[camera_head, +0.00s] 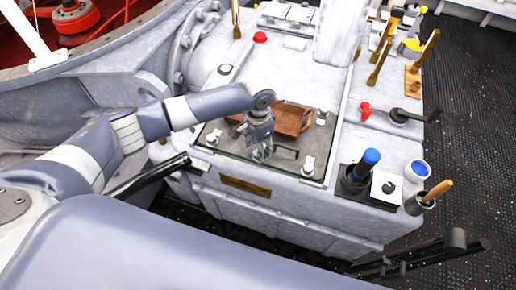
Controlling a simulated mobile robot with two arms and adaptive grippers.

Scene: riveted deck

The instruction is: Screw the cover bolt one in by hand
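The cover plate (228,147) is a dark flat panel on top of the grey machine housing. Pale bolts stand near its corners: one at the left (213,136), one at the front right (307,164) and one at the back right (321,117). Which is bolt one I cannot tell. My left gripper (261,153) points down over the plate's front edge, between the left and front-right bolts. Its fingertips are small and close to a pale part there; whether they grip it is unclear. My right gripper is not visible.
A brown copper-coloured box (291,119) lies on the plate behind the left gripper. Dark deck (470,130) is open at right.

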